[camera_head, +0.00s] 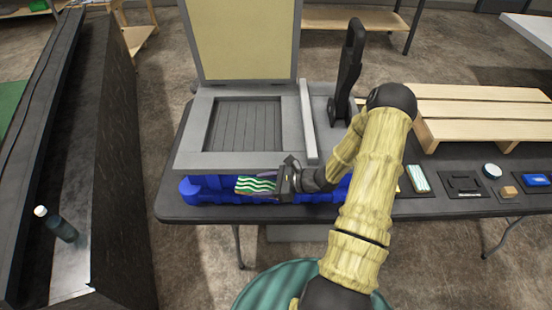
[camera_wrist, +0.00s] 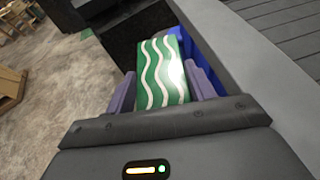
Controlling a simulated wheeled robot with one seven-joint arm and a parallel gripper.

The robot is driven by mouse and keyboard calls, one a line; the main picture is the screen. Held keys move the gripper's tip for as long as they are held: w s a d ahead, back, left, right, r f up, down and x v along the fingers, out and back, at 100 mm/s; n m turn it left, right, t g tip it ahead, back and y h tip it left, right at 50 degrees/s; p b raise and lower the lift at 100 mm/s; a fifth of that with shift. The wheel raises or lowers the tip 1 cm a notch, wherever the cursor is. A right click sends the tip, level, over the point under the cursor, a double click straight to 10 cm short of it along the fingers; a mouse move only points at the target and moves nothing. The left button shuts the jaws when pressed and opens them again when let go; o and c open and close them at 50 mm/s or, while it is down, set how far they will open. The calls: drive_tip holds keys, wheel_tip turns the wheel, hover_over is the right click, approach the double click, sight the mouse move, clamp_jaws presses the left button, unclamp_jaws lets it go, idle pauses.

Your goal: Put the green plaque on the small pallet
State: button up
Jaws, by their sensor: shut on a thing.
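The green plaque (camera_head: 256,185) with wavy white stripes is held between the fingers of my gripper (camera_head: 285,182). It also shows in the wrist view (camera_wrist: 163,72), between the two purple-grey fingers (camera_wrist: 165,90). In the head view it is over the blue bin-like piece (camera_head: 205,190) along the table's front edge, in front of the grey press; I cannot tell whether it touches it. The small pallet (camera_head: 470,108) of pale wood slats stands at the right on the table, well apart from my gripper.
In front of the pallet lie a striped plaque (camera_head: 418,178), a black tray (camera_head: 464,184), a round tin (camera_head: 492,171) and a blue item (camera_head: 536,180). A dark bench (camera_head: 110,150) stands left.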

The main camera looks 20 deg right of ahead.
drive_tip(key=s+a+f+b, duration=0.1)
drive_tip(key=a+f+b, duration=0.1)
drive_tip(key=f+b, duration=0.3)
drive_tip(key=s+a+f+b, duration=0.2)
drive_tip(key=f+b, duration=0.2)
drive_tip(key=f, duration=0.9)
drive_tip(key=shift+m+t+h+b, duration=0.3)
drive_tip(key=shift+m+h+b, duration=0.1)
drive_tip(key=shift+s, duration=0.15)
